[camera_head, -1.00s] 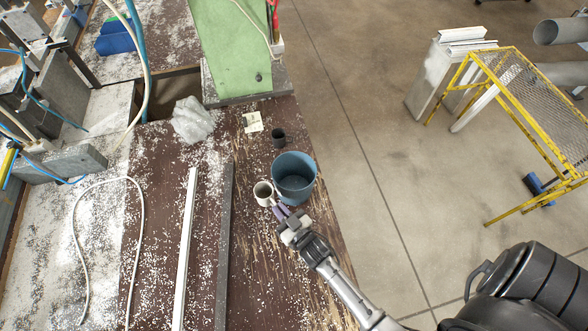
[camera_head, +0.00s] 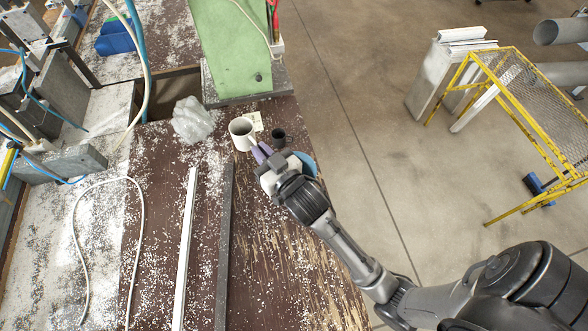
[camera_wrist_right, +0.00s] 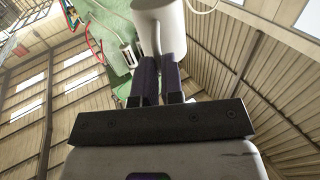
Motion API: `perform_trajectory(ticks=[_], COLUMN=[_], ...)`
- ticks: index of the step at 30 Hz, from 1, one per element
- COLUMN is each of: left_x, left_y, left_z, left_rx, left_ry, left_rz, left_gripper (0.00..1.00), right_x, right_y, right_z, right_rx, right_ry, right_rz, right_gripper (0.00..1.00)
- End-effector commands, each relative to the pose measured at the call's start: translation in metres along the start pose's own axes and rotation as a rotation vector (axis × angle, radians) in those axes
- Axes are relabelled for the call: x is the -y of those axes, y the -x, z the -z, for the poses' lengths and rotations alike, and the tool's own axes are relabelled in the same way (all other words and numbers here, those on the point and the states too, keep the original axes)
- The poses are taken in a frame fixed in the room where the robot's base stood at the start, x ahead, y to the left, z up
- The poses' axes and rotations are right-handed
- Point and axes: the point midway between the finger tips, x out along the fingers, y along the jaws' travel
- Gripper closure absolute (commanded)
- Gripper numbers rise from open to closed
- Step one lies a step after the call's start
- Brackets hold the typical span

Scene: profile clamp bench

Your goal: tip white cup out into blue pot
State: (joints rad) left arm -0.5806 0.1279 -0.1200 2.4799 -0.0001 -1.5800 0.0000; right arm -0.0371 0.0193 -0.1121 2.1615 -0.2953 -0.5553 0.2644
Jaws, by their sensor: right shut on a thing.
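The white cup (camera_head: 241,133) is held up above the bench, left of and beyond the blue pot (camera_head: 309,165). It looks upright, its opening facing up toward the head camera. My right gripper (camera_head: 262,153) is shut on the cup; its purple fingers reach the cup's near side. In the right wrist view the fingers (camera_wrist_right: 159,78) meet the white cup (camera_wrist_right: 158,25) at the top of the picture. The blue pot stands on the bench, mostly hidden behind my right gripper and wrist; only its right rim shows. My left gripper is not in view.
A small dark cup (camera_head: 279,136) stands just beyond the pot. A paper note (camera_head: 257,121) lies partly behind the white cup. Crumpled clear plastic (camera_head: 192,120) lies to the left. A green machine column (camera_head: 232,45) stands at the back. A white profile (camera_head: 186,250) lies along the bench.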

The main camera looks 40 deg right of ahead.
Motion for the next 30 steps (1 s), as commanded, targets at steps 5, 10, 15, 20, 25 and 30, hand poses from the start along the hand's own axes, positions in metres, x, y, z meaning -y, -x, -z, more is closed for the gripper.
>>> perform_trajectory(ticks=[5, 10, 15, 20, 25, 30], left_x=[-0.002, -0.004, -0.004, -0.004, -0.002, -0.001], left_y=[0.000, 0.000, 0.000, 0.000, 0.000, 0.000], left_z=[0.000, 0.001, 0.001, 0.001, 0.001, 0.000], left_rx=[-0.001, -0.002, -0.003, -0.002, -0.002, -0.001], left_ry=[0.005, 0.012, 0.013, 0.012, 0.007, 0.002], left_rz=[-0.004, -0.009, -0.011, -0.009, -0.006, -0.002], left_gripper=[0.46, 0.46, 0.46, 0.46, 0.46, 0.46], right_x=[0.002, 0.001, 0.000, -0.002, -0.003, -0.001], right_y=[0.002, 0.001, -0.002, -0.003, 0.002, 0.019], right_z=[0.022, 0.016, -0.004, -0.034, -0.081, -0.140], right_rx=[-0.001, 0.006, 0.001, 0.001, 0.004, 0.008], right_ry=[0.001, -0.002, -0.003, -0.001, 0.002, 0.004], right_rz=[0.008, 0.003, -0.006, -0.016, -0.023, -0.021], right_gripper=[1.00, 1.00, 1.00, 1.00, 1.00, 1.00])
